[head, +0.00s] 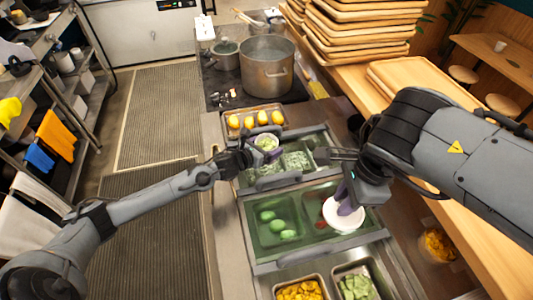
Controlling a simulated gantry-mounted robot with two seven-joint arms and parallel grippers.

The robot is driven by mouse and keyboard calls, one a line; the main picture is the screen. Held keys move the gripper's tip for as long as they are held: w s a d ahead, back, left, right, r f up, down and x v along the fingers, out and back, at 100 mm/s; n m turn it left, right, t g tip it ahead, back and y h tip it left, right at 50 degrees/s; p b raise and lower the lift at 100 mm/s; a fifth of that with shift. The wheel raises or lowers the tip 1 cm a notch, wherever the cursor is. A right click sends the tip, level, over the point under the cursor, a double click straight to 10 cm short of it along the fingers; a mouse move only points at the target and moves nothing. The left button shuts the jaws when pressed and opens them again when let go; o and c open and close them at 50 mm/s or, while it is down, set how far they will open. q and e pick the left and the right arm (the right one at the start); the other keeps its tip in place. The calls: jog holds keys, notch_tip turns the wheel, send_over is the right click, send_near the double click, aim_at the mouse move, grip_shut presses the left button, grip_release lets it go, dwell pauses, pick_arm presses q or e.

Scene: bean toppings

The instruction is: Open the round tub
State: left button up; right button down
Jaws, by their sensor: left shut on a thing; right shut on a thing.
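The round tub (266,142) is small, with a pale rim and green contents showing at its open top. My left gripper (272,154) is shut on it, above the middle trays. The white round lid (344,218) is apart from the tub, to its lower right, over the green tray (262,250). My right gripper (346,205) is shut on the lid, its fingers covering part of it. The lid's underside is hidden.
Lemons (255,119) lie in a tray behind the tub. Avocados or limes (268,216) lie in the green tray. A large steel pot (268,66) stands on the stove. Stacked wooden trays (355,30) stand at the back right.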

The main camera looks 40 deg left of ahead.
pick_arm(q)
jog(key=shift+a+f, duration=0.1)
jog(key=shift+f, duration=1.95)
jog(key=o, duration=1.2)
jog(key=shift+f, duration=0.2)
jog(key=shift+o, duration=1.2)
jog(key=shift+r, duration=0.1)
